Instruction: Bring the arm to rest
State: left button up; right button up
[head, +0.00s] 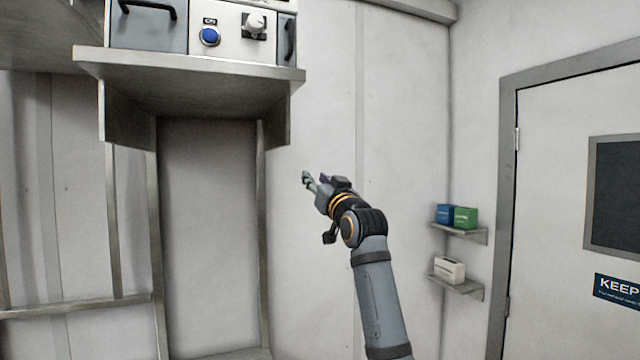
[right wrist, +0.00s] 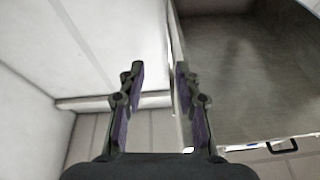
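My right arm rises from the bottom of the head view, and its gripper (head: 309,180) is in mid-air in front of the white wall panels, to the right of the metal bench frame. In the right wrist view the two fingers of this gripper (right wrist: 158,88) stand apart with nothing between them, so it is open and empty. The fingers touch nothing that I can see. My left arm and gripper are not in view.
A metal shelf (head: 190,72) holds a control panel (head: 230,38) with a blue button and a knob. Small wall shelves at right hold a blue box (head: 445,214), a green box (head: 465,217) and a white box (head: 449,269). A door (head: 555,200) stands at the far right.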

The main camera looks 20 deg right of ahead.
jog(key=shift+w+f, duration=0.25)
jog(key=shift+f, duration=0.2)
